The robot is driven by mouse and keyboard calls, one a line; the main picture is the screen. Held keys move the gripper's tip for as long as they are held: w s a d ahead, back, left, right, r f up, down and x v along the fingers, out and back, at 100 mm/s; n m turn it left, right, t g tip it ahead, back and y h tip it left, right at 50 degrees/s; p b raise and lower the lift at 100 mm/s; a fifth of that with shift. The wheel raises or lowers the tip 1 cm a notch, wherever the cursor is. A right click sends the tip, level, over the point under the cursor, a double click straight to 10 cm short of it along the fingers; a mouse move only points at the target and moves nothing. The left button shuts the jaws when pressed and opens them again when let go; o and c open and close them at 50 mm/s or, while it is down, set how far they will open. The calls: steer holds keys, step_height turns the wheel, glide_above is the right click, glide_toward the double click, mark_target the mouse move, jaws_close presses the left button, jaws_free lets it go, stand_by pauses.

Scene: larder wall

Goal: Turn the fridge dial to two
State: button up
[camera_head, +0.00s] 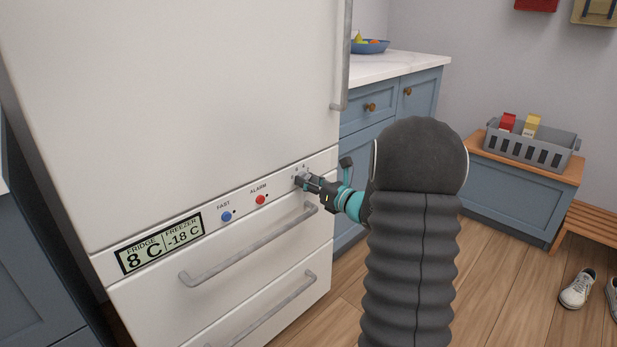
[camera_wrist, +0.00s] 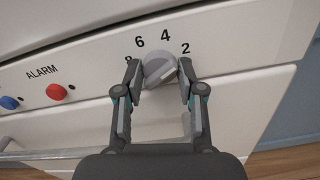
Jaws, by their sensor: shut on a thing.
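The fridge dial (camera_wrist: 160,70) is a round grey knob with a raised ridge on the white fridge panel. The numbers 8, 6, 4 and 2 run left to right around its top, the 8 partly covered by a finger. Which number the dial points to is hard to tell. My gripper (camera_head: 303,181) is shut on the dial, one finger on its left and one on its right in the wrist view. The display (camera_head: 160,243) reads fridge 8 C, freezer -18 C.
Left of the dial are a red alarm button (camera_head: 260,199) and a blue fast button (camera_head: 226,216). Drawer handles (camera_head: 250,245) stick out below the panel. A blue counter cabinet (camera_head: 385,105) stands right of the fridge. A grey crate (camera_head: 530,147) sits on a low cabinet.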

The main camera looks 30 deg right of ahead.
steer(key=shift+r+m+p, duration=0.1)
steer(key=shift+m+p, duration=0.25)
steer(key=shift+m, duration=0.25)
steer(key=o, duration=1.1)
steer(key=shift+o, duration=0.2)
steer(key=v, duration=1.2)
